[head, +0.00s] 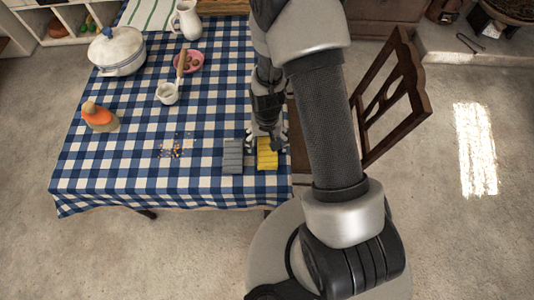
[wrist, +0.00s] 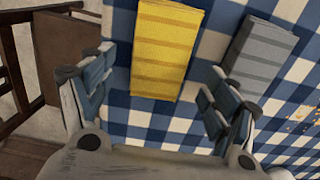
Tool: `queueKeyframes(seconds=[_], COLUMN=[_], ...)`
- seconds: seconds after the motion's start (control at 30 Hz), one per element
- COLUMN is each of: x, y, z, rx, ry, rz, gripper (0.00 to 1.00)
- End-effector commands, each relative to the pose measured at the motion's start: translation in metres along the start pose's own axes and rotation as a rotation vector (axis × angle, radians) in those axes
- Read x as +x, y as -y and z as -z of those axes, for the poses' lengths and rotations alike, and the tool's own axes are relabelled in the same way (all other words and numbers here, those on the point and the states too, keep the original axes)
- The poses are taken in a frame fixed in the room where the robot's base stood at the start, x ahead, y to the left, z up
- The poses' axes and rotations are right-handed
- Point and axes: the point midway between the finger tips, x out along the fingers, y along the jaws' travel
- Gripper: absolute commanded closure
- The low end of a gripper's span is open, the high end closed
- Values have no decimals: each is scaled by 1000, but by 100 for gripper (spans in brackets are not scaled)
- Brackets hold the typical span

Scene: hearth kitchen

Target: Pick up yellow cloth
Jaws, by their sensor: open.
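The yellow cloth (head: 267,154) lies folded flat on the checked tablecloth near the table's right edge, with faint stripes across it. In the wrist view the yellow cloth (wrist: 166,50) is ahead of and between the spread fingers. My gripper (head: 266,138) is open and empty, just above the far end of the cloth in the head view, hiding part of it. In the wrist view my gripper (wrist: 155,85) has its two fingers wide apart. I cannot tell the exact height above the cloth.
A folded grey cloth (head: 232,156) lies just left of the yellow one. A wooden chair (head: 395,95) stands at the right.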

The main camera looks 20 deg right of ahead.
Motion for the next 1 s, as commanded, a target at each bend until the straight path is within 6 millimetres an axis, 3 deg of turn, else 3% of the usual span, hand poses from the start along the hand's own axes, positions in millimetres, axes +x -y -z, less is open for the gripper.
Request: queueKeyframes(seconds=[0.1, 0.37, 1.0], x=[20, 22, 22], y=[0, 0, 0], z=[0, 1, 0], rx=[0, 1, 1], ry=[2, -1, -1], rz=[-1, 0, 0], gripper=[20, 20, 63])
